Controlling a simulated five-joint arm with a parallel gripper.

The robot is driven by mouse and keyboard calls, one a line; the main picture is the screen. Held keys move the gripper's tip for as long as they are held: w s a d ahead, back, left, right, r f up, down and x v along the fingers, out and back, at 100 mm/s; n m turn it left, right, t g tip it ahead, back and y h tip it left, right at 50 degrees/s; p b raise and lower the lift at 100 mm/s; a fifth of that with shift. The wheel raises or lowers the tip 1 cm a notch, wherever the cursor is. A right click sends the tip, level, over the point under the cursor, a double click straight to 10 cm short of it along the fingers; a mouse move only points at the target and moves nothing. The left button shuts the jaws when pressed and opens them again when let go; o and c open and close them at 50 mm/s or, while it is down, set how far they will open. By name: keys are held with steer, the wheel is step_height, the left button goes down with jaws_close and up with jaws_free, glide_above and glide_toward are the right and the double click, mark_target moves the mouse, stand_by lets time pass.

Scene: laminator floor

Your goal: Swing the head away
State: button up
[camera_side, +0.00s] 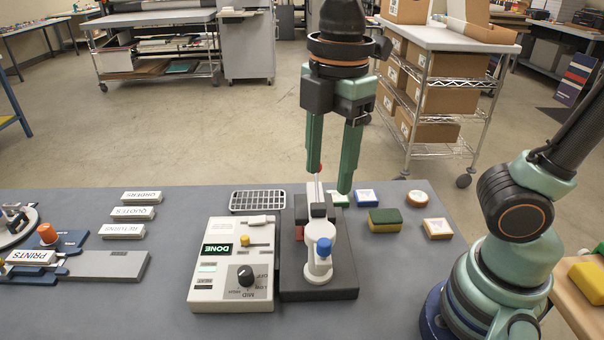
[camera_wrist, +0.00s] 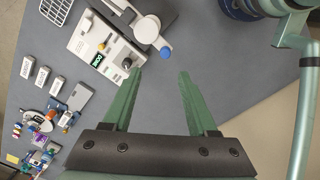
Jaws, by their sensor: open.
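A white swinging head (camera_side: 320,240) with a blue knob (camera_side: 324,246) sits on a black base (camera_side: 335,283) on the grey bench. A thin rod with a red tip (camera_side: 320,168) rises behind it. My gripper (camera_side: 330,182) points down with its green fingers apart and empty, near the rear of the head; one finger partly overlaps the rod in this view. In the wrist view, the head (camera_wrist: 147,29) and the blue knob (camera_wrist: 165,52) lie just beyond the fingertips (camera_wrist: 160,72). I see no contact with the head.
A white control box (camera_side: 232,265) with a dial and a "DONE" display stands directly left of the base. A green and yellow sponge (camera_side: 385,220) and small square blocks lie to the right. A grid tray (camera_side: 257,200) lies behind the box. Bench front right of the base is clear.

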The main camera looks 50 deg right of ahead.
mark_target(324, 242)
steer(key=shift+n, duration=0.7)
steer(key=f, duration=1.1)
steer(key=shift+s+a+f, duration=0.3)
steer(key=shift+a+f, duration=0.1)
jaws_close()
steer(key=shift+r, duration=0.1)
